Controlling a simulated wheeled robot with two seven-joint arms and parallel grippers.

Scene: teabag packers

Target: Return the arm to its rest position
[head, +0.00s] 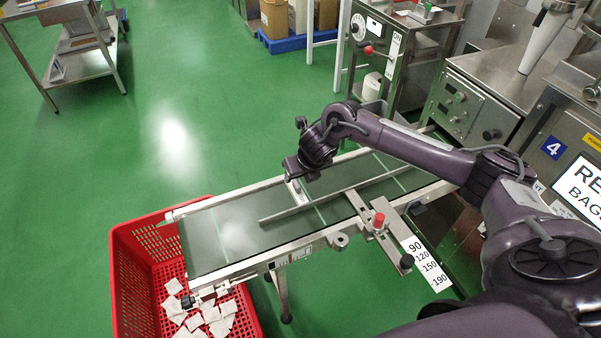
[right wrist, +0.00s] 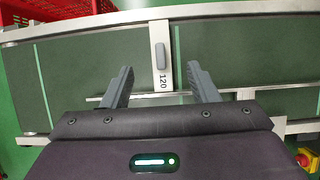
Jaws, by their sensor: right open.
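My right gripper (head: 292,168) hangs over the far edge of the conveyor (head: 225,225) in the head view. In the right wrist view my right gripper (right wrist: 160,68) is open, its two fingers apart with nothing held between them. A pale slider plate marked 120 (right wrist: 163,84) with a grey knob (right wrist: 160,56) lies across the belt, ahead of and between the fingertips. I cannot tell how high the fingers are above it. In the head view the gripper partly covers this plate. My left gripper is not in view.
A red crate (head: 122,250) with several white teabags (head: 222,318) stands under the conveyor's left end. A guide rail (head: 330,204), a red knob (head: 378,219) and a scale plate (head: 428,265) sit along the conveyor. Steel machines (head: 470,105) stand right.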

